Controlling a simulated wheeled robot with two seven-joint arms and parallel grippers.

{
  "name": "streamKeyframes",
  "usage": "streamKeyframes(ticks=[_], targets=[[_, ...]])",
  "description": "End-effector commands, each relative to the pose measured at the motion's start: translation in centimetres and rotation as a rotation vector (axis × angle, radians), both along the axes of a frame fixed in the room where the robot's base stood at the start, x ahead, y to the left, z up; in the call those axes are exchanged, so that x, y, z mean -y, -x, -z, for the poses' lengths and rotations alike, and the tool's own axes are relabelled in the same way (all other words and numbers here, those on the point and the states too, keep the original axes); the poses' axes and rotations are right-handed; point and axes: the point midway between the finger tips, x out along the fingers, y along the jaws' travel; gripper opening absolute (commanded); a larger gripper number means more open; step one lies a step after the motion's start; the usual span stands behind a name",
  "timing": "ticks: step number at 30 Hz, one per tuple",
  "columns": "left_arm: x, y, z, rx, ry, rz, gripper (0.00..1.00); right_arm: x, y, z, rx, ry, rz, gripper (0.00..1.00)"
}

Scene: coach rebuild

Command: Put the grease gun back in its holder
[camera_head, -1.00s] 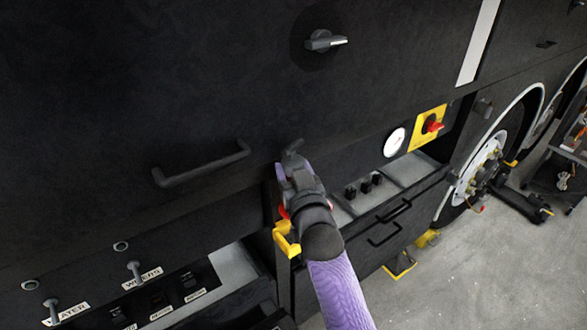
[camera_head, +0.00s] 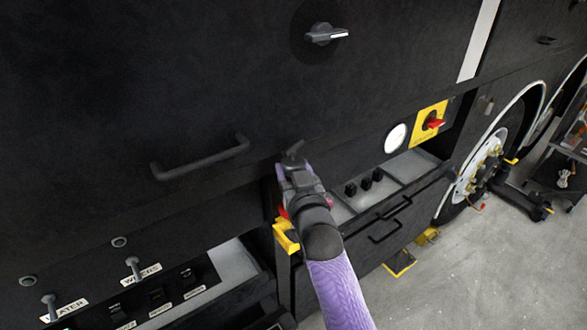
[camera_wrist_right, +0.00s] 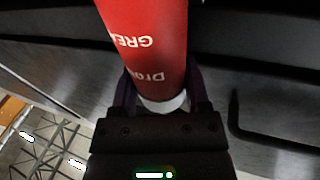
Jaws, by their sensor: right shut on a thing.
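My right gripper (camera_head: 290,172) is in front of the black coach side, above the left end of the drawer unit. In the right wrist view, my right gripper (camera_wrist_right: 160,100) is shut on the red grease gun (camera_wrist_right: 145,45), whose body has white lettering and a pale end between the fingers. In the head view my wrist hides most of the gun; a small red part (camera_head: 283,212) shows beside it. A yellow bracket (camera_head: 287,240), perhaps the holder, is just below, partly behind my arm. I cannot tell whether the gun touches it. My left gripper is not in view.
A black handle (camera_head: 200,160) and a rotary latch (camera_head: 326,35) stick out from the coach panel. Right of my wrist are a drawer unit with handles (camera_head: 385,230), a gauge (camera_head: 396,138) and a red switch (camera_head: 434,122). Labelled switches (camera_head: 155,295) are at lower left.

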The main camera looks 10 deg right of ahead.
Motion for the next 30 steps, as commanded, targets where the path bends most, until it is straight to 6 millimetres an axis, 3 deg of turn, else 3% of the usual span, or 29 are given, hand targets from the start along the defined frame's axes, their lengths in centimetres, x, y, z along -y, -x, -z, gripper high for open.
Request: streamKeyframes(ticks=[22, 30], targets=[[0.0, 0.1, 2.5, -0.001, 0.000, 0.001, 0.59, 0.0, 0.0, 3.1, 0.003, 0.000, 0.000, 0.00], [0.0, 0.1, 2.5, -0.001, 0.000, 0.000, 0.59, 0.0, 0.0, 3.1, 0.003, 0.000, 0.000, 0.00]])
